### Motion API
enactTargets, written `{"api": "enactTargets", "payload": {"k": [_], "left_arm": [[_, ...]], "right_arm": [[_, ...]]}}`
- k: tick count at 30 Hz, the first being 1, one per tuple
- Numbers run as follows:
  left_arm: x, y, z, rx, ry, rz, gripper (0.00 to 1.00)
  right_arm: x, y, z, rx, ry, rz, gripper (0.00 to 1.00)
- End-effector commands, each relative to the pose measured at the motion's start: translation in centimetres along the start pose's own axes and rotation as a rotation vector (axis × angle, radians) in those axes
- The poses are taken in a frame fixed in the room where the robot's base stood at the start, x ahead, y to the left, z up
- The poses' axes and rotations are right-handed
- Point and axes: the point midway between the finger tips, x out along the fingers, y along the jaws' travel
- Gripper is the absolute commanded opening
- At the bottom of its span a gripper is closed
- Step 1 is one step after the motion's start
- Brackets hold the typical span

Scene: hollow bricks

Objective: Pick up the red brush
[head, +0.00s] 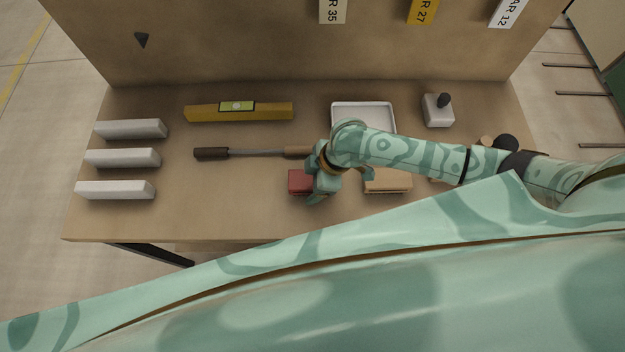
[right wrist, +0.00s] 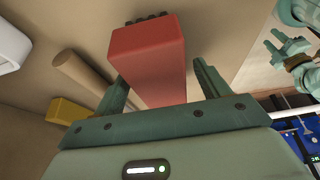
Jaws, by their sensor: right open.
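The red brush (head: 298,181) lies near the front middle of the table, a red block with dark bristles showing at one end in the right wrist view (right wrist: 148,55). My right gripper (head: 316,186) is at the brush's right side in the head view and partly covers it. In the right wrist view, the open fingers (right wrist: 160,88) stand on either side of the brush's near part, with gaps visible.
A tan brush (head: 388,181) lies right of the red one. Behind are a long-handled tool (head: 255,153), a yellow level (head: 240,112) and a white tray (head: 363,105). Several pale bricks (head: 120,158) line the left side. An upright board (head: 250,40) closes the back.

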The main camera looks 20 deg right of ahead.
Motion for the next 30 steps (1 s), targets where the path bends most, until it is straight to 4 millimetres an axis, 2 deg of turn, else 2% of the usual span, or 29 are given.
{"api": "enactTargets", "payload": {"k": [6, 7, 12, 25, 30], "left_arm": [[0.0, 0.0, 0.0, -0.001, -0.001, 0.0, 0.36], [0.0, 0.0, 0.0, -0.001, -0.001, 0.0, 0.36], [0.0, 0.0, 0.1, -0.001, -0.001, 0.0, 0.36], [0.5, 0.1, 0.1, -0.001, -0.002, 0.001, 0.36], [-1.2, -0.1, -0.2, 0.0, 0.004, -0.001, 0.36]], "right_arm": [[0.0, 0.0, 0.0, 0.0, 0.0, 0.0, 0.75], [0.0, 0.0, 0.0, 0.0, 0.0, 0.0, 0.72], [0.0, 0.0, 0.0, 0.0, 0.0, 0.0, 0.24], [-0.3, 0.0, -0.2, -0.002, 0.002, 0.0, 0.23], [-3.6, 0.1, -1.6, -0.003, 0.003, 0.003, 0.23]]}}
